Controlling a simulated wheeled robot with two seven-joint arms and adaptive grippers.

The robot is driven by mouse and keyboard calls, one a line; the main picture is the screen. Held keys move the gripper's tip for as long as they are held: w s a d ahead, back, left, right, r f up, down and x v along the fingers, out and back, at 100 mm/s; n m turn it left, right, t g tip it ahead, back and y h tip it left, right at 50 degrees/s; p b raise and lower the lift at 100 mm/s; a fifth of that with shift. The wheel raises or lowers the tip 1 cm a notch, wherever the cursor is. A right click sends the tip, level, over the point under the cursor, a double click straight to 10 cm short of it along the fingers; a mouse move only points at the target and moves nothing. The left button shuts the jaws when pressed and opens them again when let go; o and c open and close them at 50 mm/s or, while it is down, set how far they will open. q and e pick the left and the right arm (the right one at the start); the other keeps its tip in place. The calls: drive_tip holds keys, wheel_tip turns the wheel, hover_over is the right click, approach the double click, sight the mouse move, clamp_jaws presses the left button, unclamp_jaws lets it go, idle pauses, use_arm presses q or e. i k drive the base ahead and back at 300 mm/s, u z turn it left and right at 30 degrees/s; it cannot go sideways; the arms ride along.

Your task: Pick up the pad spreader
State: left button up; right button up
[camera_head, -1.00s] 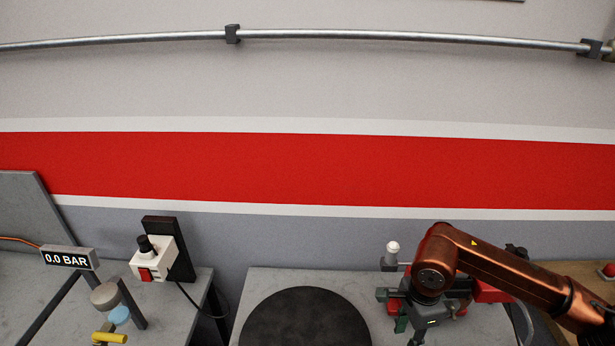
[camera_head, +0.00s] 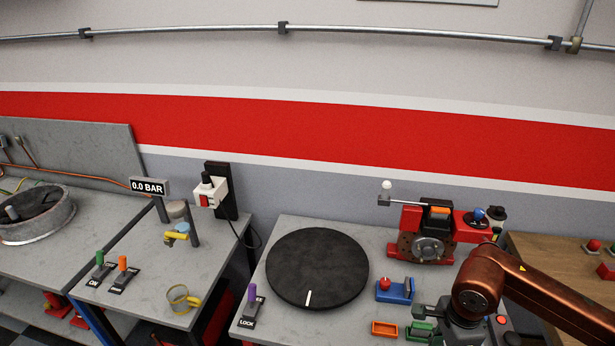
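I cannot tell for certain which thing is the pad spreader. A small blue tool with a red knob (camera_head: 395,290) lies on the grey bench top (camera_head: 340,328), right of the black round plate, and may be it. My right arm's copper link covers the bench's right front part.
A black round turntable (camera_head: 317,267) with a white mark fills the bench's middle. A red caliper-like assembly (camera_head: 433,235) stands behind the blue tool. A small orange tray (camera_head: 384,328) and a green tray (camera_head: 420,329) lie in front. A purple LOCK lever (camera_head: 251,300) stands at left.

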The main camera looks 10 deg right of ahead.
sight(395, 294)
drive_tip(key=k, duration=0.95)
